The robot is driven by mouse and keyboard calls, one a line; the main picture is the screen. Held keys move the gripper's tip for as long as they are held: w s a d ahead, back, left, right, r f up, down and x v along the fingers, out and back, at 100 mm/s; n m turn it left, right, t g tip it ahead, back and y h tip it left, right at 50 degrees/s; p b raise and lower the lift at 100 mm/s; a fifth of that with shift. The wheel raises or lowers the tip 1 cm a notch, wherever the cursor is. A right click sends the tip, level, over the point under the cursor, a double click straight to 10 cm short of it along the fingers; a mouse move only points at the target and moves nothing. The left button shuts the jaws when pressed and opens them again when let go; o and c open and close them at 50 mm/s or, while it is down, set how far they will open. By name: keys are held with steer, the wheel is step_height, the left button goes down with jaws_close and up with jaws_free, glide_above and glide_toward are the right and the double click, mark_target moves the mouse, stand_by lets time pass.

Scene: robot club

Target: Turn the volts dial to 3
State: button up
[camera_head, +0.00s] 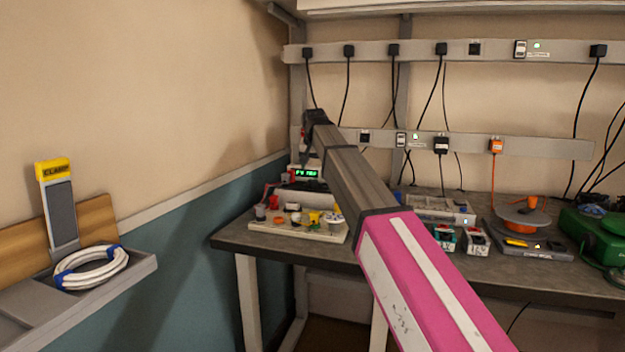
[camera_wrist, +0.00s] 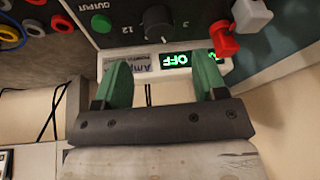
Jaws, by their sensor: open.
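The volts dial (camera_wrist: 158,22) is a round dark knob on a dark panel, at the top middle of the wrist view. The panel bears a 12 left of the knob and a 3 right of it. The setting its pointer marks is not clear. A green display below the dial reads OFF, upside down. My gripper (camera_wrist: 161,72) is open and empty, its two green fingers apart below the dial, not around it. In the head view the power supply (camera_head: 306,173) stands at the bench's back left, partly hidden; my gripper is not clearly visible there.
A red plug and a white plug (camera_wrist: 252,14) stick out right of the dial. A green socket (camera_wrist: 101,23) lies left. A pale board (camera_head: 297,231) with small coloured parts sits in front on the bench (camera_head: 233,241). A wall (camera_head: 180,130) closes off the left.

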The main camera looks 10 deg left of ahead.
mark_target(313, 180)
steer(key=x, duration=0.6)
steer(key=shift+w+f, duration=0.1)
steer(key=shift+f, duration=0.3)
steer(key=shift+c, duration=0.3)
steer(key=c, duration=0.8)
